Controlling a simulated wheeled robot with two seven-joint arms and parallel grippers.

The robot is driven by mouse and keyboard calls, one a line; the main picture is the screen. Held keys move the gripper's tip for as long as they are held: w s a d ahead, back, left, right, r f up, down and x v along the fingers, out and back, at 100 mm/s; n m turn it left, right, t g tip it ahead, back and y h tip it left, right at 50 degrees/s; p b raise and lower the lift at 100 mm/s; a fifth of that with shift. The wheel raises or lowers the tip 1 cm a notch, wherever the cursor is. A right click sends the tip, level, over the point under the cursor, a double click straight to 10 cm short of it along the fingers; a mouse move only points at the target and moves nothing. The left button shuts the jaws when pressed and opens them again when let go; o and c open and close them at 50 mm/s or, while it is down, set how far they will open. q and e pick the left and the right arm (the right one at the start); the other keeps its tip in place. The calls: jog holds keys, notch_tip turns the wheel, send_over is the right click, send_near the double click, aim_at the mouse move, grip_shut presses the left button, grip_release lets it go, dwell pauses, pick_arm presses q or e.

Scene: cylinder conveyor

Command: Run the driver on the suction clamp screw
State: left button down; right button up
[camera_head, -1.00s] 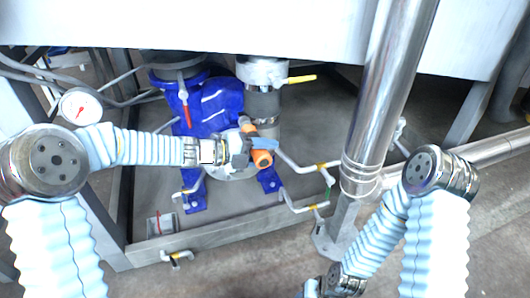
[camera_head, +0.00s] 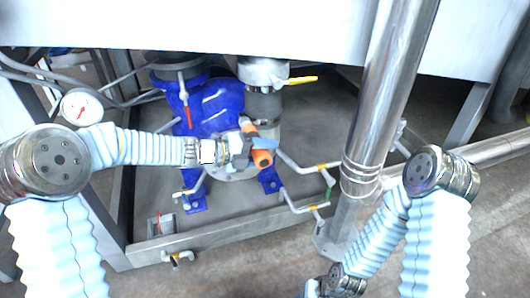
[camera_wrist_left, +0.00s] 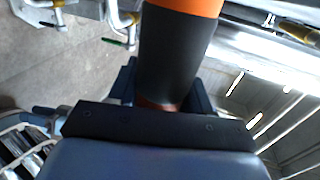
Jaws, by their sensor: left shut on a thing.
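My left gripper (camera_head: 248,150) reaches in from the left in the head view and is shut on an orange and black driver (camera_head: 262,158). In the left wrist view the driver (camera_wrist_left: 178,50) stands between the dark fingers, its black grip below an orange end. The driver is in front of the pump's pale metal flange (camera_head: 232,172). The suction clamp screw cannot be made out; the gripper and driver cover that area. My right arm shows at the lower right of the head view, but its gripper is out of the picture.
A blue pump (camera_head: 215,105) stands behind the gripper. A pipe with a yellow-handled valve (camera_head: 300,80) is beside it. A thick steel column (camera_head: 385,100) rises to the right. Thin bent pipes (camera_head: 300,165) run close to the driver. A pressure gauge (camera_head: 82,107) is at left.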

aim_at(270, 165)
pick_arm(q)
jog(key=shift+s, duration=0.1)
dwell(0.5)
jog(key=shift+s+d+b, duration=0.15)
jog(key=shift+s+b, duration=0.3)
jog(key=shift+s+d+r+b, duration=0.1)
jog(key=shift+s+d+b, duration=0.2)
jog(key=shift+s, duration=0.3)
jog(key=shift+s+d+b, duration=0.15)
jog(key=shift+s+b, duration=0.1)
jog(key=shift+s, duration=0.45)
